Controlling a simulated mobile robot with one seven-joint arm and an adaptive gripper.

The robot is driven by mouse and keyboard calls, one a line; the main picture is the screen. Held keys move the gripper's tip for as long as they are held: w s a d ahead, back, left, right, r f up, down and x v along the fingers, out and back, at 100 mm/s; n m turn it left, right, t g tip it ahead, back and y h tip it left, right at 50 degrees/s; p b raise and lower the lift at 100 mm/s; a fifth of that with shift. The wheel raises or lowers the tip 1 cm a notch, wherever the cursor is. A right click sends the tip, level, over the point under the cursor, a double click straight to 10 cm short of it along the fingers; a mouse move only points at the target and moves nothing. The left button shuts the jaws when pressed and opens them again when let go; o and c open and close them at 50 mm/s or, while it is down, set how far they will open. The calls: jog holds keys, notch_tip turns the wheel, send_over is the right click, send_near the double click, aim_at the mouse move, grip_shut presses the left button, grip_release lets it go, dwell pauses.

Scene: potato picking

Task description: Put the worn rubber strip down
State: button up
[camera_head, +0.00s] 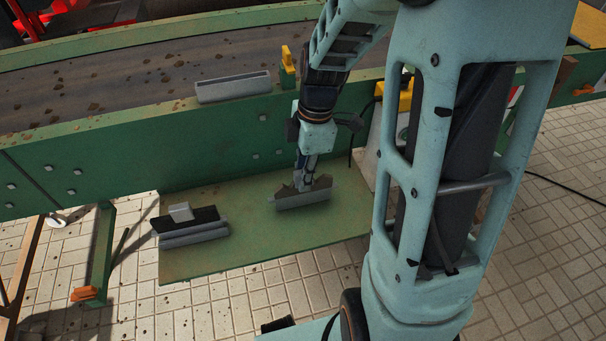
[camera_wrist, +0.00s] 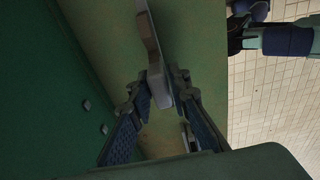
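The worn rubber strip (camera_head: 284,191) is brownish and sits in or just over a grey channel-shaped holder (camera_head: 303,202) on the green platform. My gripper (camera_head: 304,187) points down over its middle. In the wrist view the strip shows as a brown band (camera_wrist: 148,38) with a pale block (camera_wrist: 158,88) on it. My gripper's fingers (camera_wrist: 160,92) close on both sides of that block. My gripper hides the strip's middle in the head view. I cannot tell whether the strip bears fully on the holder.
A black strip (camera_head: 205,215) with a pale block (camera_head: 180,212) lies with another grey holder (camera_head: 195,236) at the left of the green platform (camera_head: 250,252). A long grey channel (camera_head: 233,88) lies on the conveyor's green edge. Green wall (camera_head: 110,160) stands behind. The platform between the holders is clear.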

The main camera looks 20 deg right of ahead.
jog(key=shift+o, duration=1.2)
notch_tip(320, 180, up, 12)
jog(key=d+p, duration=0.1)
jog(key=p, duration=0.2)
jog(key=shift+d+r, duration=0.15)
jog(key=shift+d, duration=0.1)
